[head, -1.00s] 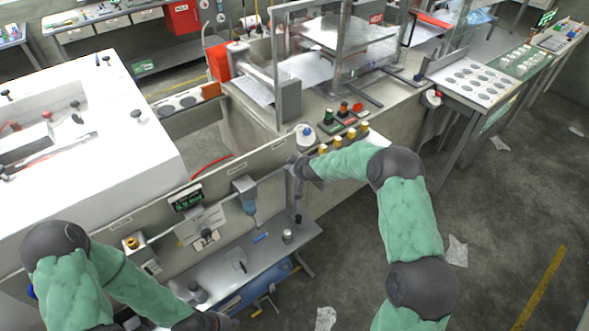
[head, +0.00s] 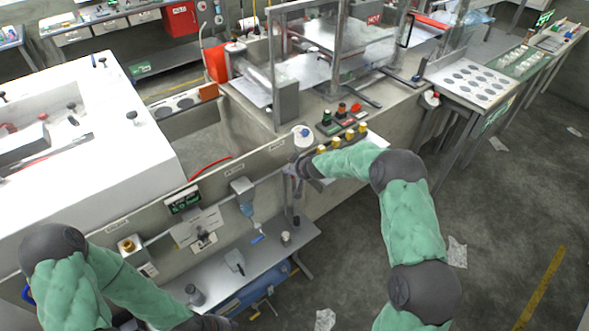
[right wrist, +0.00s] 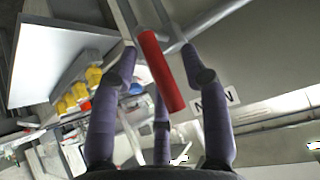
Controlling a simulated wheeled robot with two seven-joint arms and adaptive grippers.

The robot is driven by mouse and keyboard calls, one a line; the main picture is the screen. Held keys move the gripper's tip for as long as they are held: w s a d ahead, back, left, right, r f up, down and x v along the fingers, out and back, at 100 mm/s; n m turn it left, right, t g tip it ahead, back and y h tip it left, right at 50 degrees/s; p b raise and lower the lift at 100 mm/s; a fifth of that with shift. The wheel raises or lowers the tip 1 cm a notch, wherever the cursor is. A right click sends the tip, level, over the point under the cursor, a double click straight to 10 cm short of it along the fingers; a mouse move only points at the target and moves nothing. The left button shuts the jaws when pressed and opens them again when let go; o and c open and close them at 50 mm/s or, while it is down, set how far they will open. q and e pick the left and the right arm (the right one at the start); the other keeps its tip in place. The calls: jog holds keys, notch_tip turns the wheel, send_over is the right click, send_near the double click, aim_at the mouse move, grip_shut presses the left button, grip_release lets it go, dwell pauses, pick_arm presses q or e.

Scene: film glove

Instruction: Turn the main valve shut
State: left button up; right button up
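A red bar-shaped handle (right wrist: 160,72), apparently the valve's lever, is in the middle of the right wrist view, on grey metal pipework (right wrist: 128,22). My right gripper (right wrist: 160,78) has its purple-grey fingers spread around the red handle, with gaps between them and it. I cannot tell whether any finger touches it. In the head view my right gripper (head: 291,172) is at the right end of the wall pipe (head: 222,203) and the red handle is hidden there. My left gripper (head: 218,323) is at the bottom edge, dark and partly cut off.
A grey shelf (head: 265,252) runs below.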

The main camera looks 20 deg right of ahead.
jog(key=shift+r, duration=0.15)
jog(key=shift+s+d+r, duration=0.1)
jog(key=shift+s+r, duration=0.1)
jog(key=v, duration=1.1)
jog(key=shift+s, duration=0.2)
